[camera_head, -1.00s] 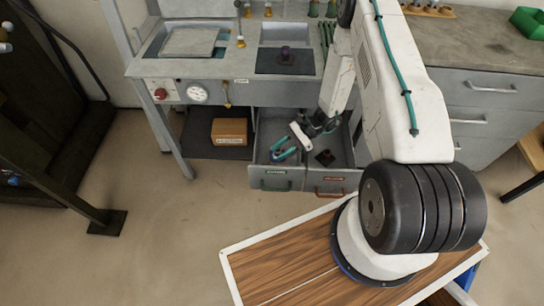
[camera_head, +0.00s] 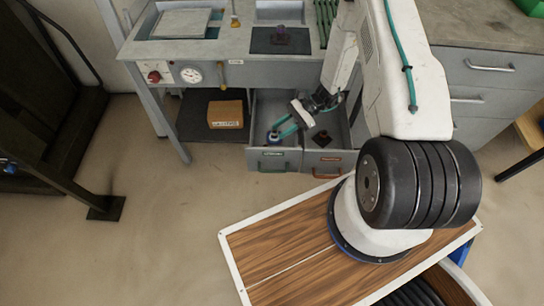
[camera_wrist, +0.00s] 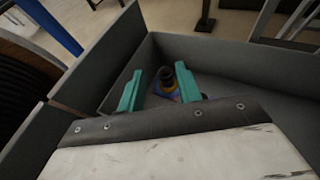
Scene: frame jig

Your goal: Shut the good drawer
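Two grey drawers stand pulled out side by side under the bench. The left one (camera_head: 256,152) has a green label and green handle (camera_head: 271,168); the right one (camera_head: 344,155) has an orange label. I cannot read the labels. My gripper (camera_head: 282,127) reaches into the left drawer, with its teal fingers apart. In the wrist view, my gripper (camera_wrist: 160,88) has a dark round part (camera_wrist: 167,78) with yellow and blue at its base beyond and between the fingertips. That part (camera_head: 273,136) lies in the left drawer. I see no finger touching it.
A dark part (camera_head: 322,138) lies in the right drawer. A cardboard box (camera_head: 225,114) sits on the shelf to the left. The floor before the drawers is clear.

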